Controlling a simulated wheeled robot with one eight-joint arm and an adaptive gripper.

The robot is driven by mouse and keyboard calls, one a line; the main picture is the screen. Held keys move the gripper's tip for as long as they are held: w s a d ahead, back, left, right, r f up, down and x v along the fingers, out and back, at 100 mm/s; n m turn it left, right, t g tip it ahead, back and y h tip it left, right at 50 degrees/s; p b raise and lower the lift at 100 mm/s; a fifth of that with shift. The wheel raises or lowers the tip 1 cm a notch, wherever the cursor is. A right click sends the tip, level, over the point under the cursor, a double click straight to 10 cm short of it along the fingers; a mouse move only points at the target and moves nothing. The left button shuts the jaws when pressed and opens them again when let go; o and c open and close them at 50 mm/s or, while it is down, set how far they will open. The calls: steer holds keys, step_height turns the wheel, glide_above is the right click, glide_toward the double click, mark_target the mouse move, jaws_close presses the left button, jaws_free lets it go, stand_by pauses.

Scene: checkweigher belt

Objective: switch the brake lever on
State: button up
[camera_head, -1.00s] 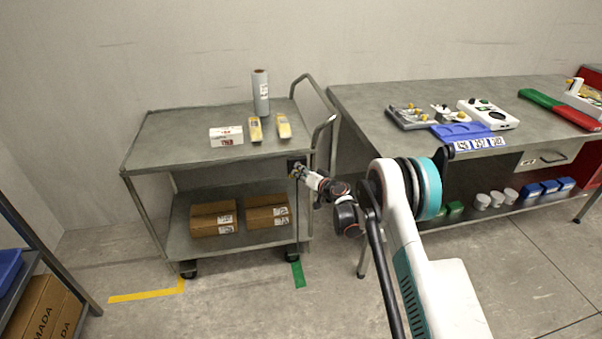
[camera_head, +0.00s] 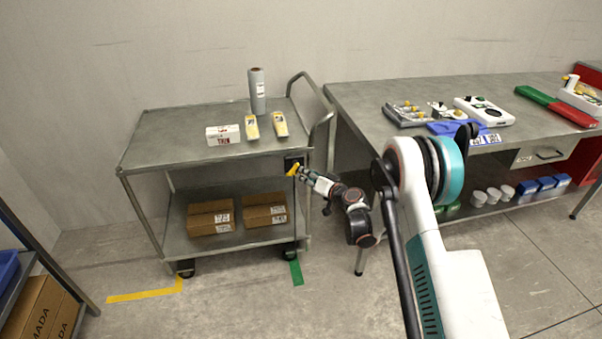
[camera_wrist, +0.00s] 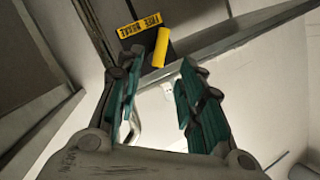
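The brake lever (camera_head: 293,168) is a small yellow handle on a dark plate at the right end of the metal cart (camera_head: 172,158). In the wrist view the yellow lever (camera_wrist: 161,47) stands out beside a yellow label (camera_wrist: 139,25) reading "BRAKE" and "FREE". My gripper (camera_head: 304,173) is just right of the lever in the head view. In the wrist view my gripper (camera_wrist: 154,75) is open, with its two teal-padded fingers apart. The lever shows beyond the fingertips, between their directions; whether a finger touches it I cannot tell.
The cart top holds a grey roll (camera_head: 257,91), a white box (camera_head: 222,135) and two yellow-and-white items. Two cardboard boxes lie on its lower shelf. A metal workbench (camera_head: 350,98) with devices stands right of the cart.

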steer(key=v, duration=0.5)
steer(key=shift+a, duration=0.1)
steer(key=s+d+r+g+h, duration=0.1)
steer(key=s+r, duration=0.2)
steer(key=r, duration=0.5)
steer(key=s+d+r+g+h, duration=0.1)
steer(key=s+d+r, duration=0.1)
steer(key=r, duration=0.5)
steer(key=s+d+r+g+h, duration=0.15)
steer(key=s+d+r, duration=0.25)
steer(key=s+r, duration=0.65)
steer(key=s+d+g+h, duration=0.1)
steer(key=s+d+h, duration=0.2)
steer(key=s, duration=1.3)
steer(key=s+d+f+h, duration=0.1)
steer(key=s+d+h, duration=0.2)
steer(key=s+d, duration=0.6)
steer(key=s, duration=0.7)
steer(key=shift+d+m+g, duration=0.2)
steer(key=shift+m+g, duration=0.1)
steer(key=shift+g, duration=0.05)
